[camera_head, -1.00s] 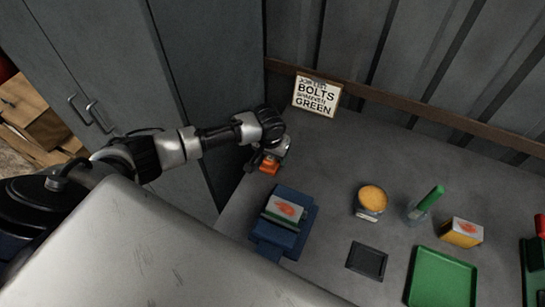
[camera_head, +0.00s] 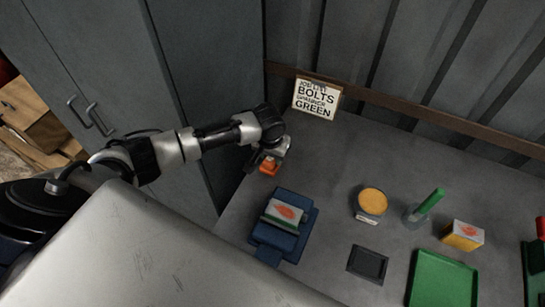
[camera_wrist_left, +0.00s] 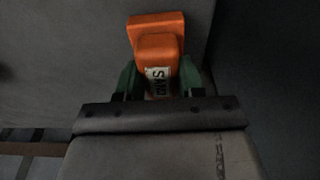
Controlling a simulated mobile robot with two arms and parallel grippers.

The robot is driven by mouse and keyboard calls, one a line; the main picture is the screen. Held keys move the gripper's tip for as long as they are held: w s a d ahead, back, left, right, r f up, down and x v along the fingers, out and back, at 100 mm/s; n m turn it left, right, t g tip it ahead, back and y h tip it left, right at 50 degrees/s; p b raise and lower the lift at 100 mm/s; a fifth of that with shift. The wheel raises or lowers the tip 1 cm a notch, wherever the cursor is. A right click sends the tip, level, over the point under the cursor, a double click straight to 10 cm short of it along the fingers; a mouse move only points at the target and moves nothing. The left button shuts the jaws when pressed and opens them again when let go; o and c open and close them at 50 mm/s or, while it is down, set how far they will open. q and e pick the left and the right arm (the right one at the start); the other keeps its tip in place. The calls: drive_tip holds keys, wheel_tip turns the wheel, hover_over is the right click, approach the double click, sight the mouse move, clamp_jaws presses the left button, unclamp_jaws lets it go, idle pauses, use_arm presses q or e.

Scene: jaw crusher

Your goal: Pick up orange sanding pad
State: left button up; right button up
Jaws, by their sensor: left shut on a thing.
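The orange sanding pad (camera_head: 269,165) is at the far left corner of the grey table, under my left gripper (camera_head: 266,158). In the left wrist view the orange sanding pad (camera_wrist_left: 156,30) has a raised grip and a pale label reading "SAND". The green fingertips of my left gripper (camera_wrist_left: 158,84) are on both sides of the raised grip, shut on it. I cannot tell whether the pad touches the table or is just above it. My right gripper is not in view.
A blue stand with a labelled box (camera_head: 285,214) is nearest the pad. A round tin (camera_head: 371,202), green-handled tool (camera_head: 428,202), yellow box (camera_head: 462,235), dark square tray (camera_head: 367,263) and green tray (camera_head: 444,280) are to the right. A sign (camera_head: 316,97) leans at the wall.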

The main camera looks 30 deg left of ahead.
use_arm(q)
wheel_tip(320, 180, up, 3)
drive_tip(key=shift+f+b, duration=0.1)
drive_tip(key=shift+b, duration=0.25)
drive_tip(key=s+d+r+b, duration=0.2)
drive_tip(key=d+r, duration=0.5)
drive_tip(key=d, duration=0.4)
drive_tip(key=shift+d, duration=0.25)
